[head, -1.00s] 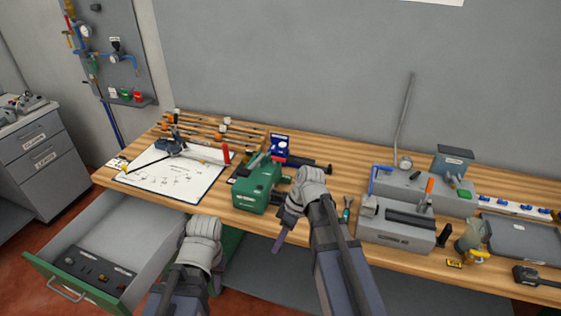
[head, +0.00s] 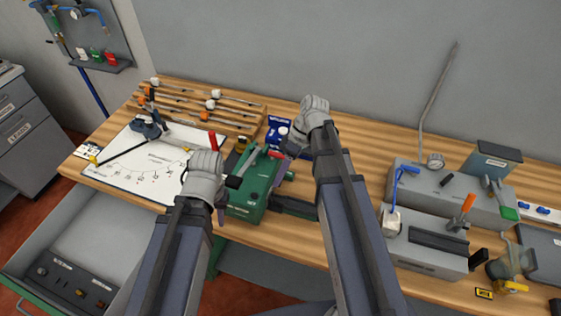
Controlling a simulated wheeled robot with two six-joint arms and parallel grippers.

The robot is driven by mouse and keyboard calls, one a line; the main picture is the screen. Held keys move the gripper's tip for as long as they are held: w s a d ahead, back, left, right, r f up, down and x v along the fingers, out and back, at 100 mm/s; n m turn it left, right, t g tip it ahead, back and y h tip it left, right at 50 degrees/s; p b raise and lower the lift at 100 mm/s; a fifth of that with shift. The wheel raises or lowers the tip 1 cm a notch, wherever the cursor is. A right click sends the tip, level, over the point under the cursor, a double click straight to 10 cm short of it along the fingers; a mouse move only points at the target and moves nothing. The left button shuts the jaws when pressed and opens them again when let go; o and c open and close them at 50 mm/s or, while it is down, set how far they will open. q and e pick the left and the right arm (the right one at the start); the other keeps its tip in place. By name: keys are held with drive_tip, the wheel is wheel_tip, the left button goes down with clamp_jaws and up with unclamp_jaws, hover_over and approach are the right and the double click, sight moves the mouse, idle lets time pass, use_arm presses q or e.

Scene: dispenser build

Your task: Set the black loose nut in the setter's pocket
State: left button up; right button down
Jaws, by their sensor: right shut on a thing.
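The green setter (head: 246,200) stands near the front edge of the bench, between my two arms. My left gripper (head: 226,192) is at the setter's left side; its fingers are mostly hidden behind its wrist, so I cannot tell its opening. My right gripper (head: 290,147) is above and behind the setter's right end, near the blue box. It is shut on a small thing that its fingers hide. I cannot make out the black loose nut or the setter's pocket at this size.
A blue box (head: 278,131) stands behind the setter. A white sheet (head: 125,170) with a clamp-like tool lies left, before a wooden rack (head: 190,98). Grey fixtures (head: 425,246) crowd the right. An open drawer (head: 85,255) is at lower left.

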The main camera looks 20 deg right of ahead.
drive_tip(key=shift+f, duration=0.1)
drive_tip(key=shift+f+b, duration=2.25)
drive_tip(key=shift+b, duration=0.15)
drive_tip(key=shift+f+b, duration=0.45)
drive_tip(key=shift+f+b, duration=0.35)
drive_tip(key=shift+f+b, duration=0.35)
drive_tip(key=c, duration=0.7)
unclamp_jaws()
